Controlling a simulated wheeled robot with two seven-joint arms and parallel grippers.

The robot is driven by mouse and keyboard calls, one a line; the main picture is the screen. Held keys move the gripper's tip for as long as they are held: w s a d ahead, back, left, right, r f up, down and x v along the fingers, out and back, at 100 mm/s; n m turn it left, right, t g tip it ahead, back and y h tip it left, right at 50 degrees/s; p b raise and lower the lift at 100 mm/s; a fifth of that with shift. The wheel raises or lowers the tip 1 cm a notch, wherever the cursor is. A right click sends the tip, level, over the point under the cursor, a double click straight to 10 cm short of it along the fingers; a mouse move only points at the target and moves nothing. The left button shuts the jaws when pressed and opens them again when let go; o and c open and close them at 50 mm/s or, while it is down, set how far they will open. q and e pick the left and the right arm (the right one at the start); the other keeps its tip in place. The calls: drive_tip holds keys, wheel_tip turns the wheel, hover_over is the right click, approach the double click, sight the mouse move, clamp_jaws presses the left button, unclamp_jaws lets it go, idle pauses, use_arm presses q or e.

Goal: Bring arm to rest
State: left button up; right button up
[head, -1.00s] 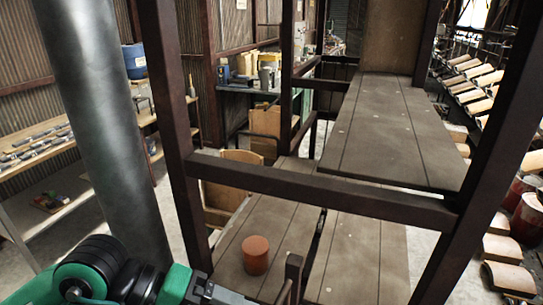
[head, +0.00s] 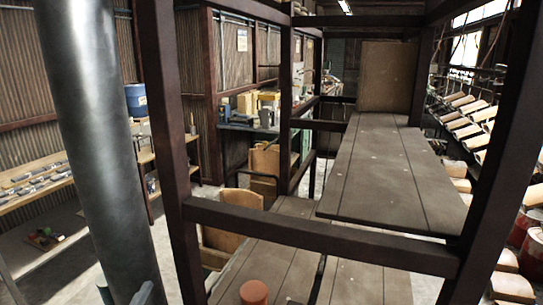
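Neither of my grippers shows in the head view. A small grey piece pokes up at the bottom edge, left of centre, and I cannot tell what it is. An orange-red cylinder (head: 254,292) stands on the lower plank deck (head: 286,250), partly cut off by the bottom edge of the picture. No gripper is seen near it.
A dark steel frame with a crossbar (head: 320,237) stands close in front. A thick grey pipe (head: 95,140) rises at the left. An upper plank deck (head: 385,180) lies behind the crossbar. Shelves and a workbench stand at the left and back.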

use_arm(q)
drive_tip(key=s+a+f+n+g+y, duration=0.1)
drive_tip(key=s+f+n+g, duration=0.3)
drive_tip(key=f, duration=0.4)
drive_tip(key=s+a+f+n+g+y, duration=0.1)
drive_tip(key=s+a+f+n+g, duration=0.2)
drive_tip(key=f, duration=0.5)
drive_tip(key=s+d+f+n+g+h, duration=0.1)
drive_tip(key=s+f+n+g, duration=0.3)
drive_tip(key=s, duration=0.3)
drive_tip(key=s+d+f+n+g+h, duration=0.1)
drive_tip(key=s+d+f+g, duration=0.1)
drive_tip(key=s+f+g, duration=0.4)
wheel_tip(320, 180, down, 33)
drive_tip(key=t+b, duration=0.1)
drive_tip(key=b, duration=0.4)
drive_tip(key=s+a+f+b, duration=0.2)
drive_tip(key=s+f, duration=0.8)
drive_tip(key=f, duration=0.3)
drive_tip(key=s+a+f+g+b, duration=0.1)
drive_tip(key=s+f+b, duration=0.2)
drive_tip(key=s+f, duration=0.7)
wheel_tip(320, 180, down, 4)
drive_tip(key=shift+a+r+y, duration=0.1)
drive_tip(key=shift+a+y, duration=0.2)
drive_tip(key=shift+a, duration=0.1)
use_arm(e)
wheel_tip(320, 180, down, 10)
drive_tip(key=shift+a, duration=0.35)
